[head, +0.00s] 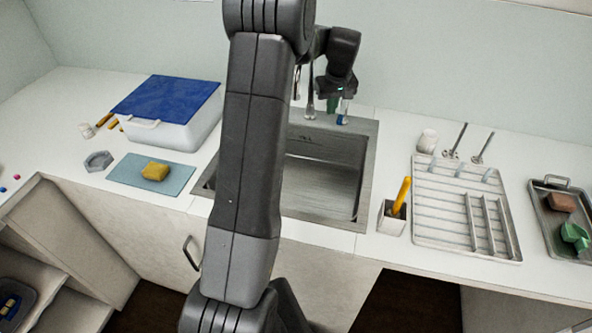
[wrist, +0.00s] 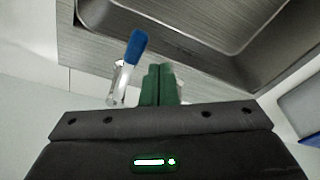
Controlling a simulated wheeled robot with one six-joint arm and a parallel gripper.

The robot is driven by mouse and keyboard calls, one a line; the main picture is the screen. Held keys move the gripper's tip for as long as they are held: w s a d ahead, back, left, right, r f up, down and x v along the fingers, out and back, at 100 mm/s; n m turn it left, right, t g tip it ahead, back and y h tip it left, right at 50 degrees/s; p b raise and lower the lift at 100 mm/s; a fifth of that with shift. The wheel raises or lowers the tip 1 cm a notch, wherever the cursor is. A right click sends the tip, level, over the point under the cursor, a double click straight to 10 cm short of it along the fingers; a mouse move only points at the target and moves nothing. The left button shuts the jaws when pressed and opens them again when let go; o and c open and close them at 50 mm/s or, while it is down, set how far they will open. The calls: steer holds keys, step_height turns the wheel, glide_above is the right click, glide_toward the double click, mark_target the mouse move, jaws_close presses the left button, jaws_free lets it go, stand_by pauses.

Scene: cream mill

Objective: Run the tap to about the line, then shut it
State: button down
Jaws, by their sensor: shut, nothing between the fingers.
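The sink (head: 345,200) is set into the counter; my arm hides its left part. A metal tap spout (head: 311,100) stands at its back edge, partly behind my arm. A blue tap lever (head: 343,112) on a short metal post is to its right, and it also shows in the wrist view (wrist: 136,46), tilted. My gripper (head: 332,106) is at the back of the sink, its green fingers (wrist: 159,78) shut together and empty. They are just beside the lever, apart from it in the wrist view. I see no water, vessel or fill line.
Left on the counter are a blue-lidded box (head: 170,105) and a yellow sponge (head: 155,171) on a blue mat (head: 125,172). Right are a holder (head: 391,220) with a yellow handle, a drying rack (head: 440,215) and a metal tray (head: 548,215).

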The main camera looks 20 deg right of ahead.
mark_target(341, 118)
steer(key=shift+f, duration=0.15)
step_height(341, 118, down, 4)
steer(key=shift+r+b, duration=0.1)
steer(key=shift+b, duration=1.1)
steer(key=shift+d, duration=0.1)
steer(key=shift+s+d, duration=0.95)
steer(key=shift+d, duration=0.1)
